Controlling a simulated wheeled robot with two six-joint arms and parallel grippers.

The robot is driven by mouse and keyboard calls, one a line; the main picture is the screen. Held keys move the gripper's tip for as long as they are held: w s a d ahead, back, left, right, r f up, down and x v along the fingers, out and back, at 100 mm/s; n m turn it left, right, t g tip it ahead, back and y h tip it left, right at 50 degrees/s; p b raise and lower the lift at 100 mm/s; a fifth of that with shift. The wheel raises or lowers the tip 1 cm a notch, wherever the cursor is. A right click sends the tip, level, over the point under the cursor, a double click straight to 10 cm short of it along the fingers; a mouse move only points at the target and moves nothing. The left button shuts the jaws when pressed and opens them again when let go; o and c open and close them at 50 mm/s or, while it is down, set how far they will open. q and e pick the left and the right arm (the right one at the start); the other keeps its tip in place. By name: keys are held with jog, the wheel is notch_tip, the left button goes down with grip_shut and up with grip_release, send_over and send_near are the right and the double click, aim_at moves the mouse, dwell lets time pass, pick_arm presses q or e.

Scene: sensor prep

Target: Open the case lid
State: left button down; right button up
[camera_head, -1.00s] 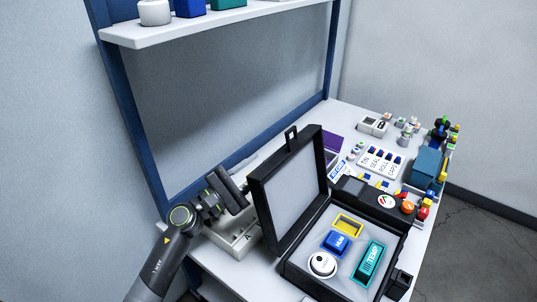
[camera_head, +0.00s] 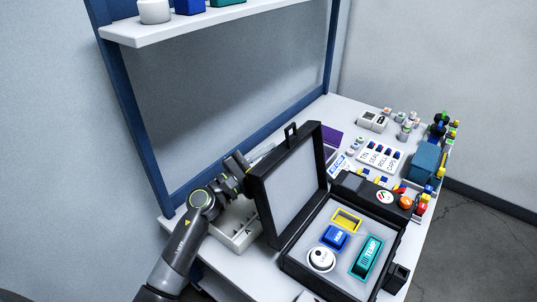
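The black case (camera_head: 335,290) sits on the white table with its lid (camera_head: 290,182) standing up, roughly upright and leaning slightly back. The case holds a yellow-framed slot (camera_head: 346,220), a blue block (camera_head: 334,237), a teal block marked TEMP (camera_head: 368,257) and a round white piece (camera_head: 320,259) in grey lining. My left gripper (camera_head: 243,170) is behind the lid at its left side. Its fingers are partly hidden by the lid, so I cannot tell whether they touch it or are open. My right gripper is not in view.
A light tray marked A (camera_head: 232,232) lies under my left arm. A white labelled board (camera_head: 381,157), a teal box (camera_head: 426,163) and several small parts crowd the table's right side. A shelf (camera_head: 200,26) hangs above a grey back panel.

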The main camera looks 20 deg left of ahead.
aim_at(283, 154)
pick_arm(q)
jog(key=shift+r, duration=0.15)
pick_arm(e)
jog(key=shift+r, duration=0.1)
